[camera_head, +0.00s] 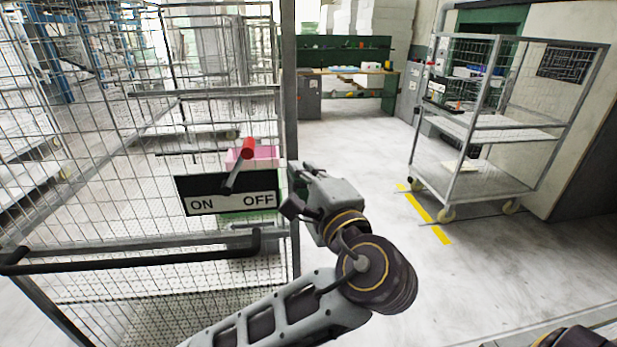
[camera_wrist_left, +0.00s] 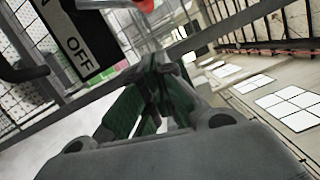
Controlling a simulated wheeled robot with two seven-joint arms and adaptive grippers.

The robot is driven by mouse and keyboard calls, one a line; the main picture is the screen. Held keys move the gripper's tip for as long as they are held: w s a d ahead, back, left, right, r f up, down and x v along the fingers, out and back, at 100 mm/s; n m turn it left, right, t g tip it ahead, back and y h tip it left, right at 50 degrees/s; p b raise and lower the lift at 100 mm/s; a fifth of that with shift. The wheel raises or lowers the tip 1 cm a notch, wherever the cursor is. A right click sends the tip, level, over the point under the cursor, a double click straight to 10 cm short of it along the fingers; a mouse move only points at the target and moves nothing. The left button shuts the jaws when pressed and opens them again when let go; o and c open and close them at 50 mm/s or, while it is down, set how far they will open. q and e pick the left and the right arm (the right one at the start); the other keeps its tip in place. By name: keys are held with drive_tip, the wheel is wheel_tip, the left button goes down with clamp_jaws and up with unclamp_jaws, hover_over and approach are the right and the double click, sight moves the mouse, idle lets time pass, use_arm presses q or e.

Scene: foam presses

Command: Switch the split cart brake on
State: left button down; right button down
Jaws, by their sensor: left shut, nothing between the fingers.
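The split cart (camera_head: 255,240) is a grey wire-mesh cage at the left. Its black-and-white brake plate (camera_head: 228,206) reads ON at left and OFF at right. The brake lever (camera_head: 237,172) rises from the plate and leans right; its red knob (camera_head: 247,148) is at the top. My left gripper (camera_head: 290,208) is shut and empty, just right of the OFF end, apart from the lever. In the left wrist view the shut fingers (camera_wrist_left: 158,68) are beside the OFF label (camera_wrist_left: 79,60), with part of the red knob (camera_wrist_left: 145,5) at the top edge. My right gripper is out of view.
A black handle bar (camera_head: 130,256) crosses the cart's front below the plate. Another mesh cart (camera_head: 475,190) stands at the right beyond a yellow floor line (camera_head: 425,215). A green workbench (camera_head: 345,55) is at the back. The floor between is clear.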

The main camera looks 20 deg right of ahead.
use_arm(q)
drive_tip(key=w+a+r+p, duration=0.1)
drive_tip(key=w+a, duration=0.2)
drive_tip(key=w, duration=0.4)
drive_tip(key=shift+a, duration=0.3)
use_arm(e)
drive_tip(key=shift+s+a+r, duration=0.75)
use_arm(q)
drive_tip(key=shift+w, duration=0.1)
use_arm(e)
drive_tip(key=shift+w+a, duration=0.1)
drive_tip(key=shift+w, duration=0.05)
